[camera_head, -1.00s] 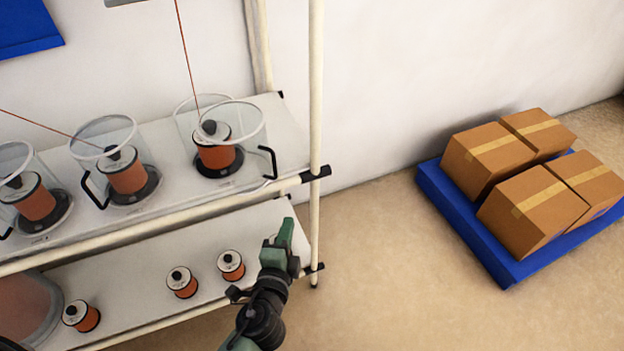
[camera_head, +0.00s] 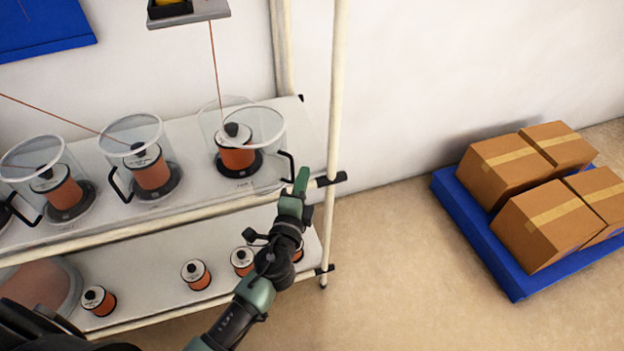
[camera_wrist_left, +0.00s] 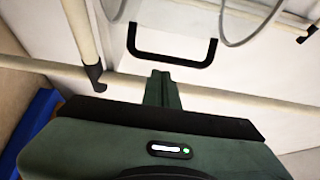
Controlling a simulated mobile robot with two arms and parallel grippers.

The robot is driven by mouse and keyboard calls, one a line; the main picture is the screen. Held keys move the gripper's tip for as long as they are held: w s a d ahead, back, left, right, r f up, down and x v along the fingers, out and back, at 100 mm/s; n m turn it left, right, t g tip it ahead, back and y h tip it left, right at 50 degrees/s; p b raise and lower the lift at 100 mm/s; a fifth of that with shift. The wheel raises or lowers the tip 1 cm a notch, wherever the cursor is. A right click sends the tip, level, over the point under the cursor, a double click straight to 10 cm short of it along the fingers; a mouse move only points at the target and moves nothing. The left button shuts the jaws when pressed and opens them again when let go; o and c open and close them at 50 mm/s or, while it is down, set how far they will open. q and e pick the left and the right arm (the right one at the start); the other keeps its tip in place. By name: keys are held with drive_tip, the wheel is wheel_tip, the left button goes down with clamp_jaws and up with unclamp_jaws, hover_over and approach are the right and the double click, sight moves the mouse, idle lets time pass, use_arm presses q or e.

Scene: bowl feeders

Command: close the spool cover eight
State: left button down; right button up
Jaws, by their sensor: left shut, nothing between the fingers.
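The rightmost clear spool cover (camera_head: 268,130) on the upper shelf stands open. Its front half is swung to the right of the back half (camera_head: 208,122), around a copper spool (camera_head: 236,156). I take it as cover eight; its label is too small to read. Its black handle (camera_head: 290,168) sits at the right end, and a black handle shows above my fingers in the left wrist view (camera_wrist_left: 172,58). My left gripper (camera_head: 301,180) is shut and empty, just right of and slightly below the handle, apparently apart from it. My right gripper is not in view.
A cream rack post (camera_head: 335,110) rises just right of my gripper. Small spools stand on the lower shelf (camera_head: 150,255). Boxes on a blue pallet (camera_head: 480,245) are at right; floor between is clear.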

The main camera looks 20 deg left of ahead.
use_arm(q)
drive_tip(key=shift+s+a, duration=0.2)
drive_tip(key=shift+a, duration=0.25)
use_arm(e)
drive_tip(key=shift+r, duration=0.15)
use_arm(q)
drive_tip(key=shift+s+a, duration=0.15)
